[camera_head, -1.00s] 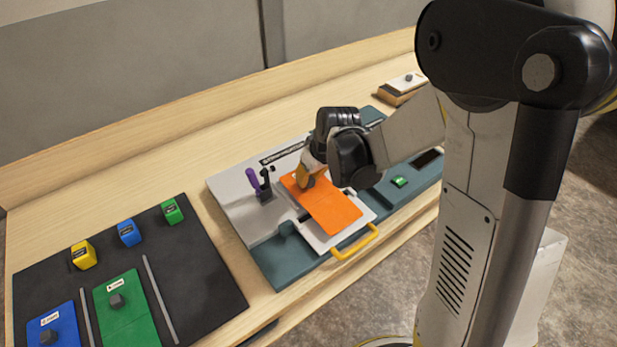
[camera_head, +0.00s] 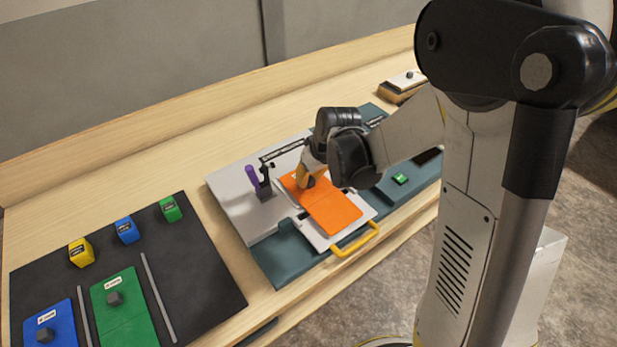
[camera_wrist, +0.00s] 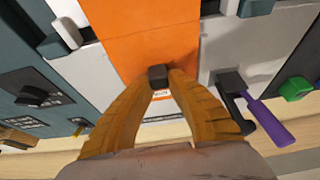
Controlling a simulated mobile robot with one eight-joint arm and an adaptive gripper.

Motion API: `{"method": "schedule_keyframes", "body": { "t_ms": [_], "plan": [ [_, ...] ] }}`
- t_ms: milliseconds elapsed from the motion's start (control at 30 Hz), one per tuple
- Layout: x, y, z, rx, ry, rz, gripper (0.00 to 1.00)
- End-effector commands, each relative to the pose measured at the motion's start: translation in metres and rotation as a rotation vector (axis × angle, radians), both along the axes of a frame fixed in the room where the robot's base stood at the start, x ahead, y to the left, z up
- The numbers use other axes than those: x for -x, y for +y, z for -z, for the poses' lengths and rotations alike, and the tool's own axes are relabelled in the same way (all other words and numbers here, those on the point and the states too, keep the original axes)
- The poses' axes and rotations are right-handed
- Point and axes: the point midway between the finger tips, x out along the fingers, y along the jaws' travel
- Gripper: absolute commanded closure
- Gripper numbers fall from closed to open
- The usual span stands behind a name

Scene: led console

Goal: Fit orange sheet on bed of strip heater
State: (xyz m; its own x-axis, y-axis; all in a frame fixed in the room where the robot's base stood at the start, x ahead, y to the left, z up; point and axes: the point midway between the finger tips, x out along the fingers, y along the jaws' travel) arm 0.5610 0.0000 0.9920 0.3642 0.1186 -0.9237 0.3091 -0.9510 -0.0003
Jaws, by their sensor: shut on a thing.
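The orange sheet (camera_head: 332,211) lies over the pale bed of the strip heater (camera_head: 225,190) in the head view, with a fold or score line across it. It also shows in the wrist view (camera_wrist: 150,55). My gripper (camera_head: 306,182) is shut on the small dark knob (camera_wrist: 157,74) on the sheet. The wrist view shows both yellow fingers closed around that knob. The purple-handled clamp (camera_head: 254,180) stands on the heater left of the sheet. The yellow handle (camera_head: 356,241) is at the heater's front edge. Whether the sheet rests fully flat on the bed, I cannot tell.
A black mat (camera_head: 200,250) at the left holds a blue sheet (camera_head: 55,325), a green sheet (camera_head: 125,315) and yellow, blue and green blocks. A small green button (camera_head: 400,179) is right of the bed. A wooden box (camera_head: 402,88) stands at the back right.

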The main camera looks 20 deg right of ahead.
Motion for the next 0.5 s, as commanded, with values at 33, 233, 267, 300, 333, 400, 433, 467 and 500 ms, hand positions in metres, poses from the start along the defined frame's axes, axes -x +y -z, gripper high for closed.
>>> {"method": "schedule_keyframes", "body": {
  "t_ms": [33,233,267,300,333,400,433,467,500],
  "plan": [
    [0.0000,0.0000,0.0011,0.000,0.000,0.000,1.00],
    [0.0000,0.0000,0.0035,0.000,0.000,0.000,1.00],
    [-0.0001,0.0000,0.0039,0.000,0.000,0.000,1.00],
    [-0.0001,0.0000,0.0043,0.000,0.000,0.000,1.00],
    [0.0000,0.0000,0.0047,0.000,0.000,0.000,1.00],
    [0.0000,0.0000,0.0055,0.000,0.000,0.000,1.00],
    [0.0000,0.0000,0.0058,0.000,0.000,0.000,1.00],
    [-0.0001,0.0000,0.0062,0.000,0.000,0.000,1.00],
    [-0.0001,0.0000,0.0067,0.000,0.000,0.000,1.00]
  ]
}}
